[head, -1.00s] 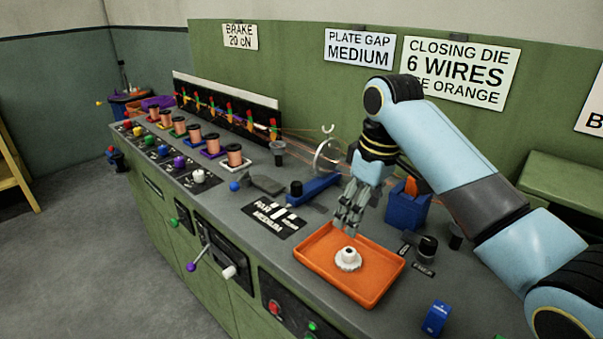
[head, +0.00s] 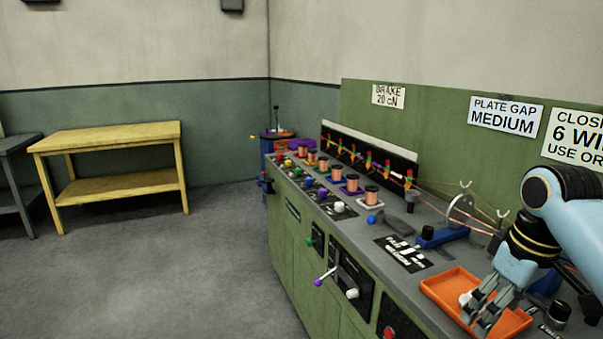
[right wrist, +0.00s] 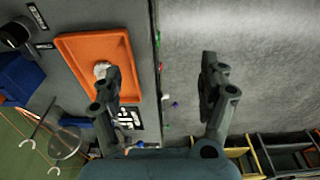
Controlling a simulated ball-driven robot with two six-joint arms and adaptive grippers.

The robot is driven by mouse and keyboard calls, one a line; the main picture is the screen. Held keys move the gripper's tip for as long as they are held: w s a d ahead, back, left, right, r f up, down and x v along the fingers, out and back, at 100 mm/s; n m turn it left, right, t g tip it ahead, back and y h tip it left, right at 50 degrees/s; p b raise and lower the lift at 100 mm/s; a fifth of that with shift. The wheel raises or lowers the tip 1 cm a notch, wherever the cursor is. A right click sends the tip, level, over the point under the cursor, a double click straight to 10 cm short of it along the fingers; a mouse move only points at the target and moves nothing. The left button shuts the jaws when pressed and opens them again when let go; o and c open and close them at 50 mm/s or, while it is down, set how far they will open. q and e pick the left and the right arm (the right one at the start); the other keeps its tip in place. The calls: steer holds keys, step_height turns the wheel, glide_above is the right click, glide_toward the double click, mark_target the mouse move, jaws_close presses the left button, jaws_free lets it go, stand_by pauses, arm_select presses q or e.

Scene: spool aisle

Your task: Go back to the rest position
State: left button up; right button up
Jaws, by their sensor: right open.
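In the right wrist view, my right gripper (right wrist: 160,88) spans the console's front edge, with the floor under one finger and the orange tray (right wrist: 78,48) beside the other. A white knobbed part (head: 466,298) lies in the tray, partly hidden by the fingers; it also shows in the right wrist view (right wrist: 101,69). My left gripper is not in view.
The green console (head: 330,250) carries a row of copper spools (head: 352,182), coloured knobs and a blue tool (head: 440,238). Levers (head: 325,277) stick out of its front. The grey floor between is clear.

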steer(key=s+a+m+t+h, duration=0.1)
steer(key=s+a+m+t, duration=0.15)
steer(key=s, duration=2.15)
steer(key=s+d+f+m+g+b, duration=0.2)
steer(key=f+b, duration=0.6)
steer(key=f, duration=2.9)
steer(key=s+f+g+b, duration=0.1)
steer(key=s+f+b, duration=0.4)
steer(key=s+f, duration=1.3)
steer(key=shift+d+f+b, duration=0.35)
steer(key=shift+d+f, duration=0.05)
steer(key=shift+f, duration=0.4)
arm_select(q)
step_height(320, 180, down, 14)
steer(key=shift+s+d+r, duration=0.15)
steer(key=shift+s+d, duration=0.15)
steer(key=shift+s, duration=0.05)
arm_select(e)
steer(key=shift+s+n, duration=0.2)
steer(key=shift+n, duration=0.05)
steer(key=shift+c, duration=0.2)
